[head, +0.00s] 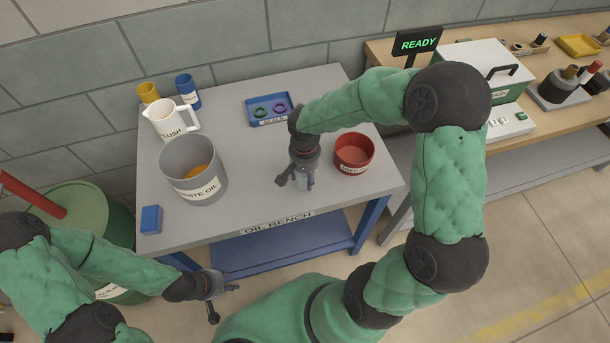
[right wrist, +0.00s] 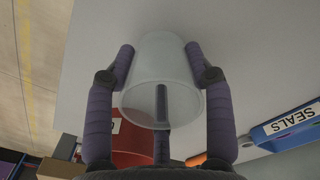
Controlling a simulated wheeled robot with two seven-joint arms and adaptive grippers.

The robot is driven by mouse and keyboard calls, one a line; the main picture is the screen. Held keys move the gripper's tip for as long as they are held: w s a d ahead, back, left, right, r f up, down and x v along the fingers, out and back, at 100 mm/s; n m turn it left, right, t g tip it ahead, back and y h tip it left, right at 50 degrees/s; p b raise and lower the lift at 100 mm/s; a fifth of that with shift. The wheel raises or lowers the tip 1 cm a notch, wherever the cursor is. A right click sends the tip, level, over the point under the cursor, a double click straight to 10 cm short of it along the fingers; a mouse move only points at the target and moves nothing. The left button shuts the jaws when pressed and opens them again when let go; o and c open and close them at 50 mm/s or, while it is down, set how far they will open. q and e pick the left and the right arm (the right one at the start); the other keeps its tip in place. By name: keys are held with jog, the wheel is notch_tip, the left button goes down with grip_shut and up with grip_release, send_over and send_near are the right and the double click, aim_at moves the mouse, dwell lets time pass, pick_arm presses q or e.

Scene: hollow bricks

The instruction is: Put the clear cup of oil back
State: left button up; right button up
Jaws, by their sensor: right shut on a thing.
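The clear cup (right wrist: 160,75) is between the fingers of my right gripper in the right wrist view, with no coloured oil visible in it. In the head view my right gripper (head: 298,181) is shut on the cup over the front middle of the oil bench (head: 240,215), largely covering it. I cannot tell whether the cup touches the bench top. My left gripper (head: 225,299) is open and empty, low in front of the bench.
A red container (head: 353,155) stands close right of my right gripper. A blue seals tray (head: 270,110) lies behind it. The grey waste oil pot (head: 193,172), white flush jug (head: 172,119), yellow cup (head: 148,92), blue can (head: 188,91) and blue block (head: 151,220) stand left.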

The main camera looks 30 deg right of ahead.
jog(key=shift+f, duration=0.15)
jog(key=o, duration=1.2)
jog(key=shift+c, duration=0.2)
jog(key=shift+r, duration=0.3)
notch_tip(320, 180, up, 12)
jog(key=p, duration=0.4)
jog(key=shift+f, duration=0.15)
